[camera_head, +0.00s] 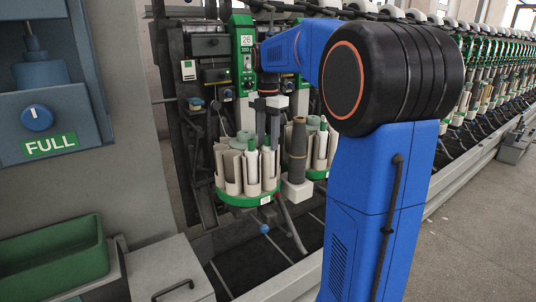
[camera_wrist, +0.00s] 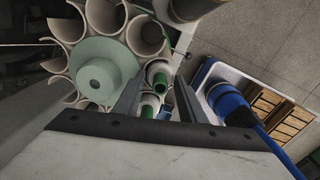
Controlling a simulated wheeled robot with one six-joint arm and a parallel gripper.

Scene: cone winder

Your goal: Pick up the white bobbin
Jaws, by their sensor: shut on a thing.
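The white bobbin (camera_head: 268,170) has a green top and stands upright in the round magazine (camera_head: 249,199), which has cream pockets and a green base rim. My gripper (camera_head: 268,140) points down over the magazine's right side, with its dark fingers at the bobbin's top. In the wrist view my gripper (camera_wrist: 160,80) has one finger on each side of green-topped bobbins (camera_wrist: 157,76) and is shut on one. The exact contact is hard to see. The bobbin's lower part is hidden in its pocket.
A second magazine (camera_head: 321,150) stands to the right, behind a dark cone-shaped tube (camera_head: 297,150) on a pale block. A green bin (camera_head: 50,252) and a grey cabinet are at the left. Many winder units run along the right.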

